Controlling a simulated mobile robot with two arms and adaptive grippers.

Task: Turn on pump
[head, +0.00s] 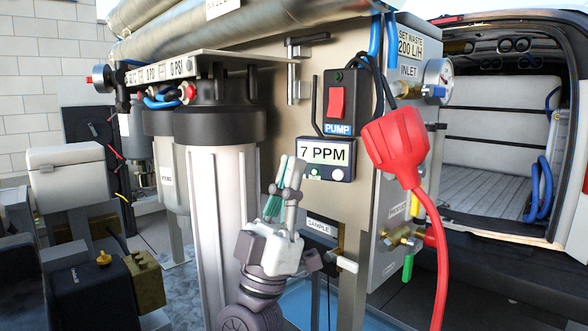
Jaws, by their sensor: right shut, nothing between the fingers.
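The pump switch is a red rocker (337,103) on a dark box labelled PUMP (338,129), mounted on the beige panel of the machine. My right gripper (286,165) is in front of the panel, below and left of the switch, with its fingers pointing up. It is shut and empty, and apart from the switch in the picture. A meter reading 7 PPM (325,153) sits just under the switch box, right of my fingertips. My left gripper is not in view.
A red plug (395,140) with a red cable hangs right of the switch. A white filter housing (215,220) stands left of my gripper. A pressure gauge (438,76) and valves (400,240) line the panel's right side. An open van (490,120) is behind.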

